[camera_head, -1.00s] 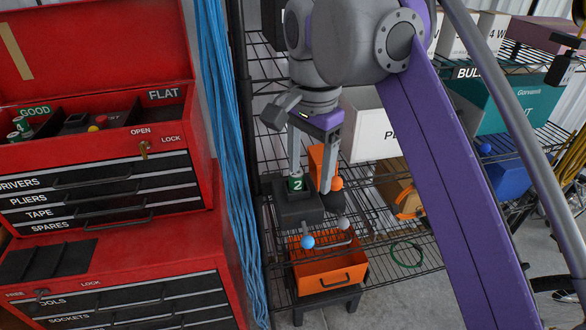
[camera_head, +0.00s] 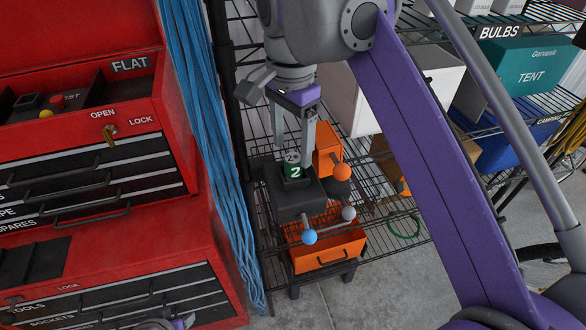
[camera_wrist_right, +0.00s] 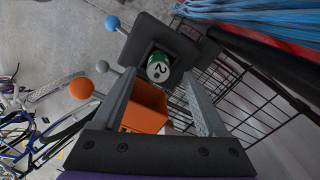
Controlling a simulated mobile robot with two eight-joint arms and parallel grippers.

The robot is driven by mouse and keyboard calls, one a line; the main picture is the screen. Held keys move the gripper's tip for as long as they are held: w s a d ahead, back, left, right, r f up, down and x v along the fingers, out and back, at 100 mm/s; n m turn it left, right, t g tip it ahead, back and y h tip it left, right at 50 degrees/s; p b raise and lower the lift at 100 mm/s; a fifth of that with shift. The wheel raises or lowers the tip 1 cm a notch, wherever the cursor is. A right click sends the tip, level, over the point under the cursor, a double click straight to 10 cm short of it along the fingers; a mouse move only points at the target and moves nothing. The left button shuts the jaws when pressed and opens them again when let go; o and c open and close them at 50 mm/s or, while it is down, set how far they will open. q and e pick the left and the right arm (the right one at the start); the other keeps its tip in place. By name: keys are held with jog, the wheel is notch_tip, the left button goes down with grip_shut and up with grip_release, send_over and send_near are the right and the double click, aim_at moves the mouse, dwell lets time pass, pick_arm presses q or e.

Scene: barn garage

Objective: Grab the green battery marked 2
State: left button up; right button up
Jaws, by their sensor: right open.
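The green battery marked 2 (camera_head: 293,171) stands upright in the dark holder on top of a black and orange stand (camera_head: 297,198). In the right wrist view the battery (camera_wrist_right: 158,66) shows its white end with the 2, framed by the dark holder (camera_wrist_right: 150,40). My right gripper (camera_head: 291,152) is open and points down at the battery. Its fingers come down on either side of the battery's top; in the wrist view the battery appears between the fingertips (camera_wrist_right: 157,76). I cannot tell whether either finger touches it.
The stand has blue (camera_head: 309,237), orange (camera_head: 342,172) and grey (camera_head: 348,213) ball knobs and an open orange drawer (camera_head: 327,251). A wire shelf rack (camera_head: 395,222) surrounds it. Blue ropes (camera_head: 205,130) and a red tool chest (camera_head: 175,225) are at the left.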

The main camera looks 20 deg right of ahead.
aim_at(293, 158)
notch_tip(293, 158, down, 4)
jog(key=shift+s+d+r, duration=0.1)
jog(key=shift+s+r, duration=0.05)
jog(key=shift+r, duration=0.05)
grip_shut()
